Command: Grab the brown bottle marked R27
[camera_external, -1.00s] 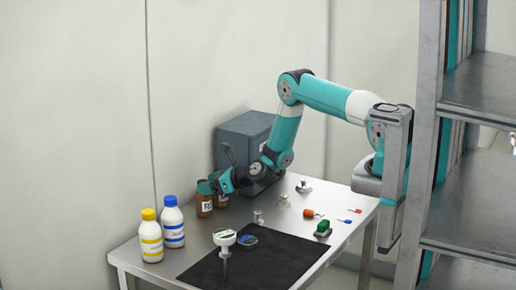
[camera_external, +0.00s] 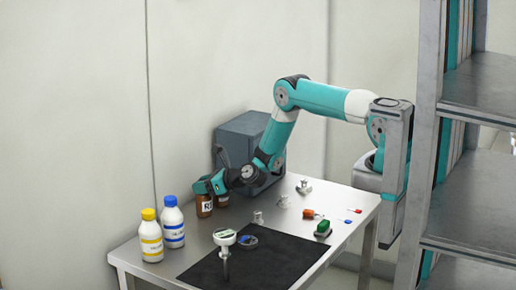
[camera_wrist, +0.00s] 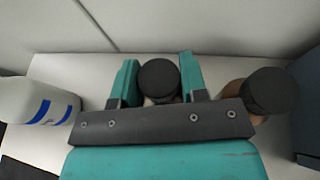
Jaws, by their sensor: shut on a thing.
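Two brown bottles stand near the back of the table by the wall. My gripper (camera_external: 205,185) is shut on the front brown bottle (camera_external: 205,208), near its top. Its white label starts with an R; the rest is too small to read. In the wrist view, the held bottle's black cap (camera_wrist: 158,78) sits between the two teal fingers of my gripper (camera_wrist: 160,76). The other brown bottle (camera_external: 223,200) stands just right of it, partly hidden by my gripper. In the wrist view that second bottle (camera_wrist: 232,88) is outside the right finger, its label hidden.
A white bottle with blue cap (camera_external: 172,224) and one with yellow cap (camera_external: 151,238) stand to the left. A grey box (camera_external: 237,140) is behind and right. A dark mat (camera_external: 265,265), a white-handled tool (camera_external: 224,240) and small parts, including a green one (camera_external: 323,229), lie in front.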

